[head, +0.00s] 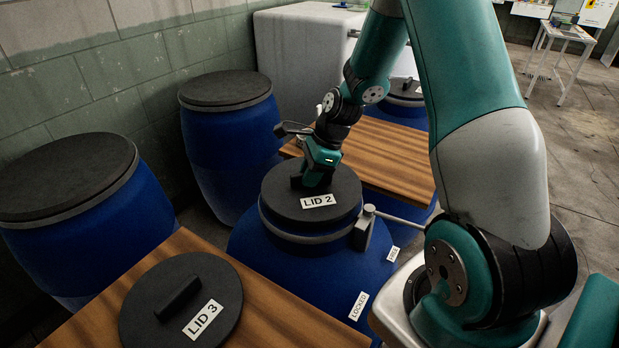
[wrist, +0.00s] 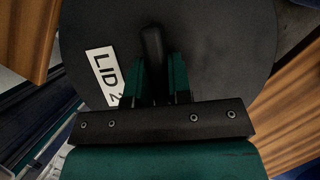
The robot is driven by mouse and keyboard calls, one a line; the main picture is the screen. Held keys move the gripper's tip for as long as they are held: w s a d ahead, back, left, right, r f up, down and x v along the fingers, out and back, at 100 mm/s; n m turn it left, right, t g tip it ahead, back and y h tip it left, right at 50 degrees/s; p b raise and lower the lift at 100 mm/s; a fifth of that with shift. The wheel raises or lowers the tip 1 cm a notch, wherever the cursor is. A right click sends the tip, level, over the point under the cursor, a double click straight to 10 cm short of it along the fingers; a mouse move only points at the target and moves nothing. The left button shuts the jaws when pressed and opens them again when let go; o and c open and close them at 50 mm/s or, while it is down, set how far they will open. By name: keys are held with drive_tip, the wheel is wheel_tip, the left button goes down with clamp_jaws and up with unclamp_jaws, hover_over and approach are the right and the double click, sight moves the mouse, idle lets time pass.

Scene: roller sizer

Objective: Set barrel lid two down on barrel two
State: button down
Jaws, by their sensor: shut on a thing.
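Barrel lid two (head: 287,203), a round dark disc with a white "LID 2" label, is over the top of barrel two (head: 275,268), a blue barrel in the middle of the head view. The lid looks level and centred on the barrel. I cannot tell whether it rests on the rim or hangs just above it. My gripper (head: 313,183) points down and is shut on the lid's raised handle. In the wrist view, the lid (wrist: 215,40) fills the middle, with the handle (wrist: 152,42) between my green fingers (wrist: 157,85). The fingers partly cover the label.
A clamp (head: 363,226) with a metal lever sits at barrel two's right side, near a "LOCKED" label (head: 358,306) and a second label. Lid three (head: 165,325) lies on the front wooden board (head: 275,325). Another board (head: 395,165) lies behind. Lidded blue barrels (head: 230,140) stand left.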

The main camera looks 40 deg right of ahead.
drive_tip(key=shift+f, duration=0.6)
drive_tip(key=shift+f, duration=0.55)
drive_tip(key=c, duration=1)
unclamp_jaws()
drive_tip(key=shift+c, duration=0.2)
